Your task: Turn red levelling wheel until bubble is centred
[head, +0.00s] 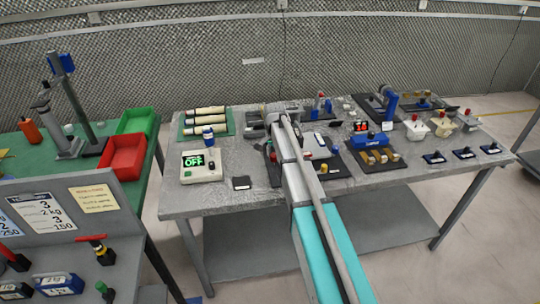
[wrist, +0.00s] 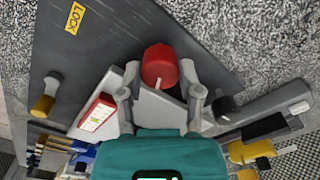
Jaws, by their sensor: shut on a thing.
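The red levelling wheel (wrist: 160,66) sits at the top centre of the wrist view, on a grey device (wrist: 160,105) fixed to a dark plate (wrist: 110,50). My gripper (wrist: 160,76) has one finger on each side of the wheel and is shut on it. In the head view my arm reaches over the grey table and hides most of the wheel and my fingertips. I cannot make out the bubble in either view.
A black knob (wrist: 226,106) is close to the right finger, and a yellow-ended knob (wrist: 45,104) stands to the left. A yellow LOCK label (wrist: 75,17) is on the plate. A white box with a green OFF display (head: 201,167) stands left of my arm.

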